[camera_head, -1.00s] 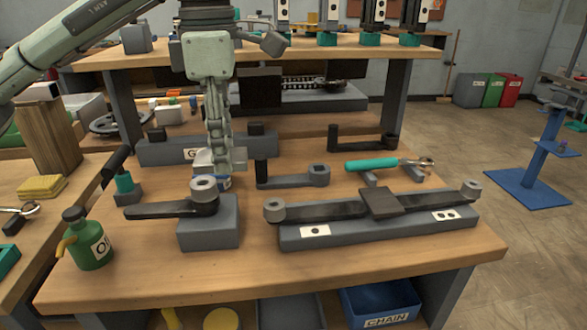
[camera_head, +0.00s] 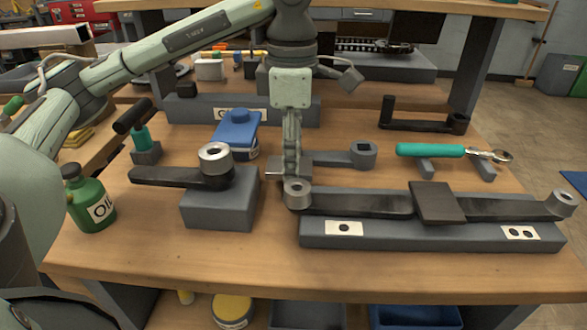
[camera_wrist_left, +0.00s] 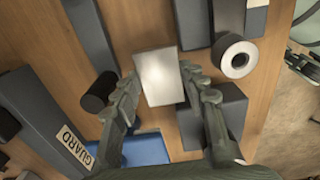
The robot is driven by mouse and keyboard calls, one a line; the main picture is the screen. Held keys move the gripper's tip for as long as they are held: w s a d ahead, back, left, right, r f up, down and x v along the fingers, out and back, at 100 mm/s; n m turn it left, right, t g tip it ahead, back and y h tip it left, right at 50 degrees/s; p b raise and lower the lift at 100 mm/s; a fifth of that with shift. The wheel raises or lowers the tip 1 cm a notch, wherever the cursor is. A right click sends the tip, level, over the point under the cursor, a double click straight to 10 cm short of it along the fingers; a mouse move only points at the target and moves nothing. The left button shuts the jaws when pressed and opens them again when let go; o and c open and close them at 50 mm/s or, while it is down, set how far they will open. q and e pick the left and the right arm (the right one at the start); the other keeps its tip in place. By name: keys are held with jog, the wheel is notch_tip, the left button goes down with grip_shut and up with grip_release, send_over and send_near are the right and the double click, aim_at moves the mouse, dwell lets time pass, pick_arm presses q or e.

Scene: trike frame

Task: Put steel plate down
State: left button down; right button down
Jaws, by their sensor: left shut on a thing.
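My left gripper (camera_head: 290,172) points down over the wooden bench, between the small grey block and the long grey fixture. In the left wrist view, its two fingers (camera_wrist_left: 160,80) are shut on the bright steel plate (camera_wrist_left: 160,76), which lies across between them. In the head view only a small pale edge of the steel plate (camera_head: 273,171) shows beside the fingers. I cannot tell whether the plate touches the bench. My right gripper is not in view.
A grey block (camera_head: 222,205) with a crank arm and ring stands left of the gripper. The long fixture (camera_head: 420,232) with a dark bar lies right. A blue-topped container (camera_head: 237,127) is behind left, near the GUARD block (camera_head: 190,108). Bench front is clear.

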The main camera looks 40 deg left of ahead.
pick_arm(q)
jog(key=shift+f, duration=1.4)
jog(key=shift+f, duration=0.1)
